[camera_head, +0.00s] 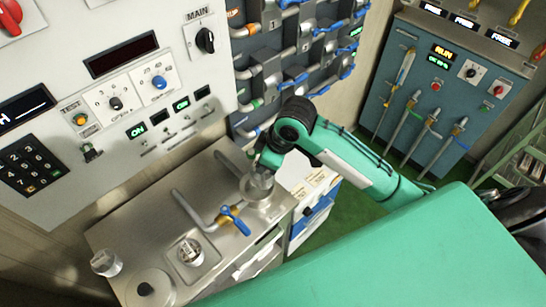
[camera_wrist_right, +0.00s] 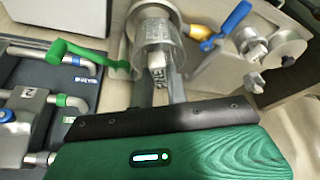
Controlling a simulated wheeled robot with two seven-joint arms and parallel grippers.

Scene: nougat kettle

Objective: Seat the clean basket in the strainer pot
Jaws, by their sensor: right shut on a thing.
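My right gripper (camera_head: 258,168) reaches down over the clear strainer pot (camera_head: 257,190) at the counter's right end. It is shut on a small pale basket with a lettered label (camera_wrist_right: 157,78); its fingers hide part of it. In the right wrist view the clear pot wall (camera_wrist_right: 158,42) shows right beyond the held basket. How deep the basket sits in the pot cannot be told. Another small labelled basket (camera_head: 190,250) stands in a recess of the counter, and a similar clear cup (camera_head: 105,263) is at the left. My left gripper is not in view.
A valve with a blue handle (camera_head: 233,215) sits on a pipe beside the pot. A green lever (camera_wrist_right: 85,56) reaches close to the pot in the wrist view. A round lid with a dark knob (camera_head: 147,288) is at the counter's front. A pipe panel (camera_head: 290,60) rises behind.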

